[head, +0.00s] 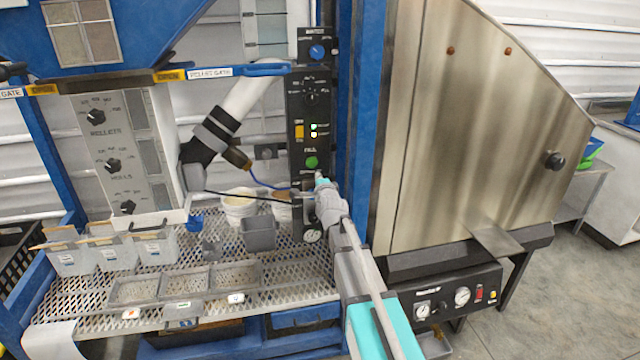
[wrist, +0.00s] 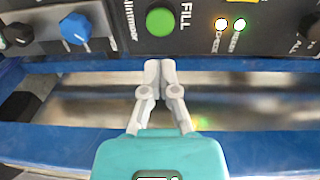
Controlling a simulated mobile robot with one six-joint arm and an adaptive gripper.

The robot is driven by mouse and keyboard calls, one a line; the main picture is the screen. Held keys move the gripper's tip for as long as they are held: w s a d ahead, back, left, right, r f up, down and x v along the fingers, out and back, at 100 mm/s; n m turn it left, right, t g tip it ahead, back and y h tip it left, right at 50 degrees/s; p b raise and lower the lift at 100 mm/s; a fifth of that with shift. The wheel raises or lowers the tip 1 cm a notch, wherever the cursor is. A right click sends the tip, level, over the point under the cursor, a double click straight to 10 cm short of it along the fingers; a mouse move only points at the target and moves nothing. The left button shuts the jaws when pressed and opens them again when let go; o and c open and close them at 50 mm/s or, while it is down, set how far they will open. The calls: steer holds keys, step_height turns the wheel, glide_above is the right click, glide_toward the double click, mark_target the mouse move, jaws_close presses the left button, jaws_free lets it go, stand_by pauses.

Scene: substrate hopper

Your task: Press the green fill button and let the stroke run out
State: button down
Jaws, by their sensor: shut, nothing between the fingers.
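The green fill button (head: 312,162) sits on the black control panel (head: 311,75), low on its front, under the FILL label. In the wrist view the round green button (wrist: 160,21) is at the top centre, fully uncovered. My gripper (head: 322,182) is just below the button in the head view. In the wrist view my gripper (wrist: 160,66) has its two grey fingertips together, with nothing between them. The tips appear short of the button and apart from it.
Two lit lamps (wrist: 230,24) and a blue knob (wrist: 75,28) flank the button in the wrist view. A white bucket (head: 238,205) and grey bins (head: 259,234) stand on the mesh shelf left of my arm. A steel hopper (head: 480,130) stands to the right.

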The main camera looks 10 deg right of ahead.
mark_target(312, 161)
steer(key=w, duration=0.9)
steer(key=shift+w+f, duration=0.15)
steer(key=shift+f, duration=0.1)
steer(key=shift+w+a, duration=0.1)
steer(key=shift+w, duration=0.65)
steer(key=shift+w+r, duration=0.35)
steer(key=shift+s, duration=0.75)
steer(key=s, duration=1.3)
steer(key=shift+s+r+p, duration=0.25)
steer(key=shift+s+p, duration=0.05)
steer(key=shift+p, duration=0.05)
steer(key=shift+s, duration=0.1)
